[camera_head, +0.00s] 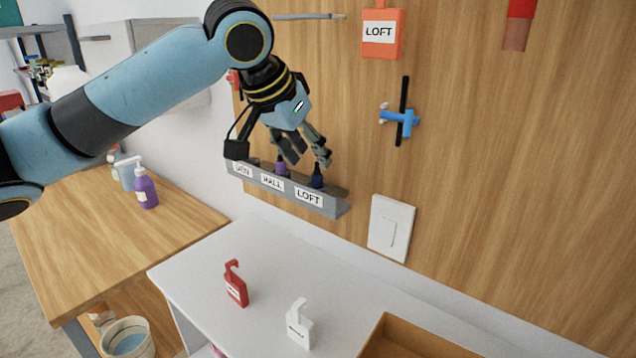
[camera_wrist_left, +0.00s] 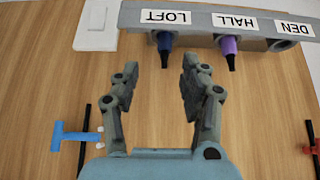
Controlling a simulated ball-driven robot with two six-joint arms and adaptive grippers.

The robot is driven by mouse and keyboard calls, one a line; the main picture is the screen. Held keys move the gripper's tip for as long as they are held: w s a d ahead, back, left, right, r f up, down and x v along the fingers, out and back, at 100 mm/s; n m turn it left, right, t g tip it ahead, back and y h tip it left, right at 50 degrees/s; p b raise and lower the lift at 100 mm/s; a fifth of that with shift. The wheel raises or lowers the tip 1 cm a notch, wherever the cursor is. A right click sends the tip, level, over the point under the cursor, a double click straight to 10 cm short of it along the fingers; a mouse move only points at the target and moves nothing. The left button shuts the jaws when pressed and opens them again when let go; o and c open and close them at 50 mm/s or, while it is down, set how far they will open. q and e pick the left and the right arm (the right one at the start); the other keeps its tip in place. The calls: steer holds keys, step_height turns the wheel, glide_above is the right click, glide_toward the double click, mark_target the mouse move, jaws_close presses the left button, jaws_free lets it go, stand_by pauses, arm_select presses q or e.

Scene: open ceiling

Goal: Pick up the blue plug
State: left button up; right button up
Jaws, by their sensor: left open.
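The dark blue plug (camera_head: 317,178) stands in the LOFT position of the grey rack (camera_head: 335,207) on the wood wall. It also shows in the left wrist view (camera_wrist_left: 165,42), beyond and between my fingertips. My left gripper (camera_head: 308,160) is open and empty, just above and in front of the rack in the head view. Its fingers (camera_wrist_left: 160,72) are apart, with nothing between them in the wrist view. The purple plug (camera_wrist_left: 229,47) stands in the HALL position, right of the blue plug in that view. The DEN hole (camera_wrist_left: 283,45) looks empty. My right gripper is not in view.
A white switch plate (camera_head: 391,228) sits right of the rack. A blue valve handle (camera_head: 400,117) and an orange LOFT tag (camera_head: 382,33) are on the wall. Below, a white table (camera_head: 262,260) holds a red tag (camera_head: 235,284) and a white tag (camera_head: 300,325).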

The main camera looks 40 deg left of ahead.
mark_target(317, 167)
arm_select(q)
steer(key=x, duration=0.3)
steer(key=p+x, duration=0.1)
steer(key=shift+w+a, duration=0.25)
steer(key=shift+a, duration=0.1)
steer(key=shift+w+f, duration=0.3)
steer(key=shift+f, duration=0.15)
steer(key=shift+s, duration=0.1)
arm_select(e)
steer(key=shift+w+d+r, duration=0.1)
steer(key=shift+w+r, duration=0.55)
arm_select(q)
steer(key=shift+c, duration=1.3)
jaws_close()
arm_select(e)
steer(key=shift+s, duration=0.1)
